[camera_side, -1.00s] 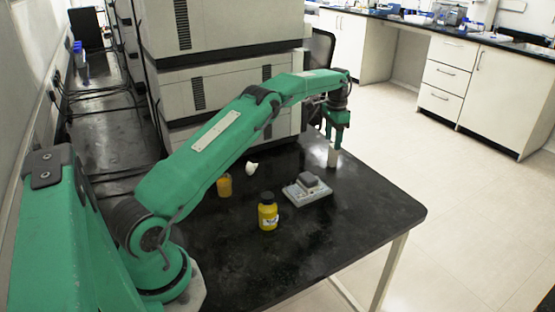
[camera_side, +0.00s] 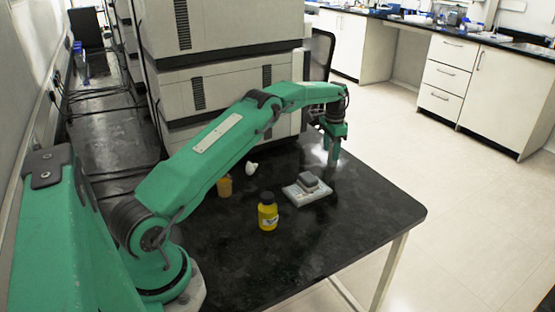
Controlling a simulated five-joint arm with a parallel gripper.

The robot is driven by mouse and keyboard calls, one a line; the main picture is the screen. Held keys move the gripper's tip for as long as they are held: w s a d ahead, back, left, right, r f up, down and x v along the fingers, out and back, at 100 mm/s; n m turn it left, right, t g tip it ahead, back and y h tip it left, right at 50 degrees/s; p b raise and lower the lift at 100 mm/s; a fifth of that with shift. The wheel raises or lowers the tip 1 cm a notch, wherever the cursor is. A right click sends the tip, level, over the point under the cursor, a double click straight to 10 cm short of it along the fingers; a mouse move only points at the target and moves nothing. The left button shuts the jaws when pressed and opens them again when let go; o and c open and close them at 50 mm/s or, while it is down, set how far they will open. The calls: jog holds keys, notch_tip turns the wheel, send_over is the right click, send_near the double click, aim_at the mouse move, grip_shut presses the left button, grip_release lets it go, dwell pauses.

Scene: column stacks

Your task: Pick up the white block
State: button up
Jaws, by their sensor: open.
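My gripper (camera_side: 331,152) points down at the far right part of the black table (camera_side: 370,210), with its fingers low near the tabletop. It is open. The white block (camera_side: 326,143) is mostly hidden by the fingers. Only a small pale sliver of it shows beside the near finger. The block appears to be between or right beside the fingers; I cannot tell whether they touch it.
A grey device with a dark top (camera_side: 307,190) sits just in front of my gripper. A yellow bottle (camera_side: 268,212), an orange jar (camera_side: 224,186) and a small white item (camera_side: 251,168) stand to the left. Large instrument boxes (camera_side: 225,80) rise behind the table. The table's right front is clear.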

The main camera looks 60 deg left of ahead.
aim_at(329, 166)
jog(key=shift+a+f, duration=0.1)
jog(key=shift+f, duration=1.7)
jog(key=c, duration=1)
jog(key=shift+r, duration=0.2)
jog(key=shift+c, duration=0.2)
jog(key=shift+r, duration=1.25)
jog(key=shift+d+r, duration=0.25)
jog(key=shift+r, duration=0.55)
jog(key=s+d+r, duration=0.2)
jog(key=d+r, duration=0.4)
jog(key=d, duration=0.5)
jog(key=shift+r, duration=0.3)
jog(key=shift+s, duration=0.1)
